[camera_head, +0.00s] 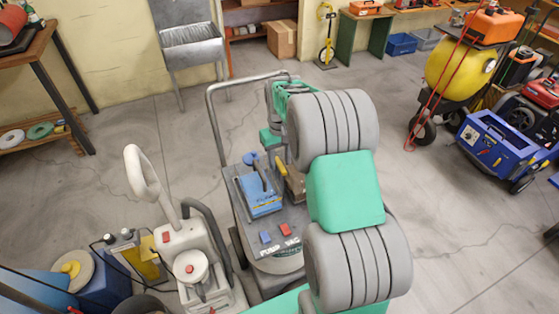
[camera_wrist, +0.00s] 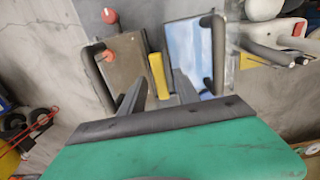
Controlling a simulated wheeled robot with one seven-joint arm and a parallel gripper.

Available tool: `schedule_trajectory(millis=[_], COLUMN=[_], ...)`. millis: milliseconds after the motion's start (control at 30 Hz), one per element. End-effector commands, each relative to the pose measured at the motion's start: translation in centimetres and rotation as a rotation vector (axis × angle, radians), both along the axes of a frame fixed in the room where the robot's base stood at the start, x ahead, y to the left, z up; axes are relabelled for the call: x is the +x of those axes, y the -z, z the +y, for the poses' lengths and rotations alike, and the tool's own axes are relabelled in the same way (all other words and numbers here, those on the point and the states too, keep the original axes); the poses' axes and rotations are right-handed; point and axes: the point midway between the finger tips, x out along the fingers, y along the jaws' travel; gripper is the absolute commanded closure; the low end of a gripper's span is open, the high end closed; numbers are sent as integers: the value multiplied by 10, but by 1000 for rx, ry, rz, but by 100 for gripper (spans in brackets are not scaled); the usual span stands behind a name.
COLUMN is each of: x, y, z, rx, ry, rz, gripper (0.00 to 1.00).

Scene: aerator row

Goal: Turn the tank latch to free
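The tank latch looks to be the yellow bar (camera_wrist: 158,75) between a blue tank (camera_wrist: 190,52) and a brown tank (camera_wrist: 128,65) in the wrist view. In the head view the yellow latch (camera_head: 280,166) stands beside the blue tank (camera_head: 260,192), partly hidden by my arm. My gripper (camera_wrist: 156,84) has its two dark fingers apart, one on each side of the latch. I cannot tell whether either finger touches it. The fingertips are hidden in the head view.
The tanks ride on a grey cart with a tall tube handle (camera_head: 212,120). Blue and red switches (camera_head: 286,229) sit on its front panel. A white machine (camera_head: 185,250) stands close on the left. Open concrete floor (camera_head: 450,220) lies to the right.

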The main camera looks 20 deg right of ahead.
Motion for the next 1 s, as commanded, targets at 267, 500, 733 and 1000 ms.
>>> schedule_trajectory(millis=[267, 500, 733, 1000], x=[1, 1, 1, -33], y=[-53, -73, -73, -107], z=[0, 0, 0, 31], rx=[-1, -1, -1, -12], ry=[0, 0, -1, -7], rz=[-6, -3, -3, -65], gripper=[62, 62, 62, 62])
